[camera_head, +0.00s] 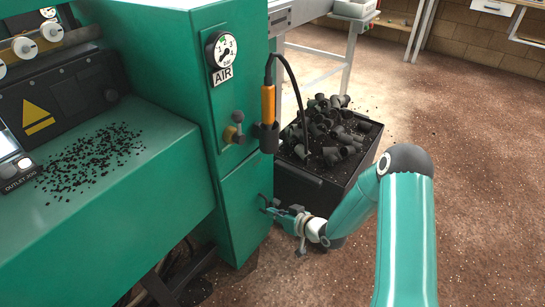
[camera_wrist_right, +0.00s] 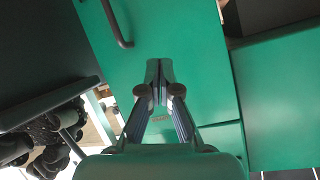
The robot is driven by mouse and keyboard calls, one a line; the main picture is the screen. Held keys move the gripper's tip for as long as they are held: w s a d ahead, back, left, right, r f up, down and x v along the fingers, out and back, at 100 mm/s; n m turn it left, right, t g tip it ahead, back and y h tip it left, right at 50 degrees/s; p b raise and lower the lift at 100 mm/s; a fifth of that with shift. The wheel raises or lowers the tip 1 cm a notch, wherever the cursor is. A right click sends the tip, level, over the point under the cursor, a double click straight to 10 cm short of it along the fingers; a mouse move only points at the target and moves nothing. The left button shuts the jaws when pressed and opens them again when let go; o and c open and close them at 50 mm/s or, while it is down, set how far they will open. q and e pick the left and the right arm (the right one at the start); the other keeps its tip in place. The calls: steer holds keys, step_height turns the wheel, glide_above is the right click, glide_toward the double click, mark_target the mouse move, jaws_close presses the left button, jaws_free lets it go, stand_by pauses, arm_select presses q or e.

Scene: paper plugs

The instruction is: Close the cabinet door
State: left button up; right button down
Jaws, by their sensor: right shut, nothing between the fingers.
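The green cabinet door (camera_head: 243,210) is the lower panel on the machine's right-hand face, under the gauge. It looks close to flush with the body, but I cannot tell whether a small gap remains. In the right wrist view the green panel (camera_wrist_right: 185,35) fills the upper middle, with a dark bar handle (camera_wrist_right: 117,25) at its top left. My right gripper (camera_head: 270,207) is at the door's front face, its fingers together and empty. In the right wrist view its fingertips (camera_wrist_right: 158,70) point at the panel; contact is unclear. My left gripper is not in view.
A dark bin (camera_head: 345,175) full of grey pipe fittings (camera_head: 325,135) stands right beside the cabinet. An orange tool (camera_head: 268,103) with a cable hangs in a holder above the door. An air gauge (camera_head: 221,50) sits higher. Open brown floor (camera_head: 480,150) lies to the right.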

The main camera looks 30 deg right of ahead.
steer(key=d+r+n+t+y, duration=0.2)
steer(key=d+r+n+t, duration=0.25)
steer(key=d+r, duration=0.7)
steer(key=b+x, duration=0.3)
steer(key=x, duration=0.9)
steer(key=shift+w+a, duration=0.25)
steer(key=shift+w, duration=0.1)
steer(key=shift+d, duration=0.1)
